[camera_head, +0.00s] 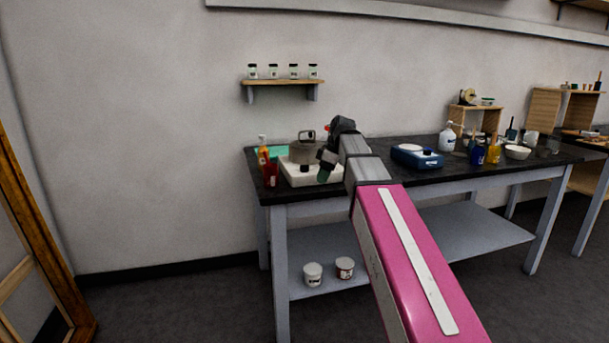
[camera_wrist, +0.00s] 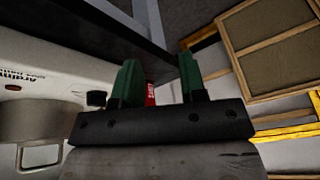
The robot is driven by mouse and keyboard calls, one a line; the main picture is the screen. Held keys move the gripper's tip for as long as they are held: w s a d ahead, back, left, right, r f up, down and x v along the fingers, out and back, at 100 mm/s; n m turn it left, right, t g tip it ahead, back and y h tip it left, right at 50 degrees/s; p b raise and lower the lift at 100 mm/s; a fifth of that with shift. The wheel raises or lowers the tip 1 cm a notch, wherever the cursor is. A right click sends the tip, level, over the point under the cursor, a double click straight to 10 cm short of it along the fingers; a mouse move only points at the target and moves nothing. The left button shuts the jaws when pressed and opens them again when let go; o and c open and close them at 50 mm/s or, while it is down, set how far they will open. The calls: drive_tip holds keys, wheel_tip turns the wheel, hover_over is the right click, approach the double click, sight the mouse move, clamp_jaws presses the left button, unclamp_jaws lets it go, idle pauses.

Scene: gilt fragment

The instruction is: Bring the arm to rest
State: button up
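My arm, with its pink upper link, reaches forward over the dark bench top in the head view. My gripper (camera_head: 325,173) is in front of the white hot plate (camera_head: 296,178), which carries a grey metal pot (camera_head: 303,152). In the wrist view my gripper (camera_wrist: 160,80) shows two green fingers spread apart with nothing held between them. A red labelled container (camera_wrist: 150,96) shows beyond the gap; the red container (camera_head: 271,176) stands left of the gripper near the bench's front edge. Whether the gripper touches the hot plate cannot be told.
An orange-topped bottle (camera_head: 262,152) stands at the bench's left end. A blue scale (camera_head: 417,157), a white bottle (camera_head: 447,137) and a white bowl (camera_head: 517,152) stand to the right. A wall shelf (camera_head: 284,83) holds several jars. A wooden frame (camera_head: 35,230) leans at far left.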

drive_tip(key=s+d+f+m+h, duration=0.1)
drive_tip(key=s+d+f+m, duration=0.3)
drive_tip(key=f, duration=0.8)
drive_tip(key=s+d+f+m+h, duration=0.1)
drive_tip(key=s+d+f+m, duration=0.3)
drive_tip(key=f, duration=0.9)
drive_tip(key=s+d+f+m+h, duration=0.2)
drive_tip(key=s+d+f+m, duration=0.2)
drive_tip(key=s+f+m, duration=0.3)
drive_tip(key=s+f, duration=0.3)
drive_tip(key=f, duration=0.3)
drive_tip(key=shift+s+d, duration=0.2)
drive_tip(key=shift+s, duration=0.1)
